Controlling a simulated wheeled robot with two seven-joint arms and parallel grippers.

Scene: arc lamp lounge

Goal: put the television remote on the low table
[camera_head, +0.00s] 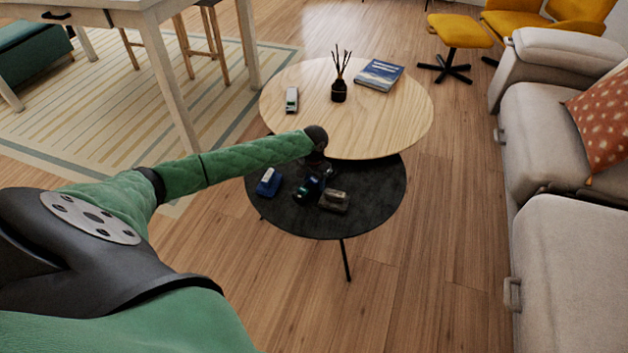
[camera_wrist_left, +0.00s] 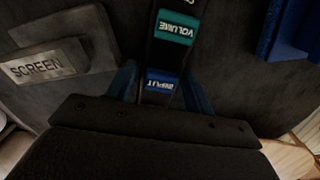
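A dark remote (camera_head: 308,188) with teal and blue labels is at the black round table (camera_head: 374,200), among other small things. In the left wrist view the remote (camera_wrist_left: 167,45) reads VOLUME and INPUT. My left gripper (camera_head: 316,172) is low over this table, right at the remote. In the left wrist view its two bluish fingers (camera_wrist_left: 160,88) flank the remote's near end, very close to its sides. Whether they press on it, and whether the remote rests on the top, I cannot tell. My right gripper is out of view.
A grey block (camera_head: 334,201) marked SCREEN and a blue item (camera_head: 268,182) sit beside the remote. A higher pale wood table (camera_head: 400,125) overlaps the black one, bearing a white device (camera_head: 291,99), a reed diffuser (camera_head: 339,91) and a book (camera_head: 379,75). A sofa (camera_head: 560,250) stands right.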

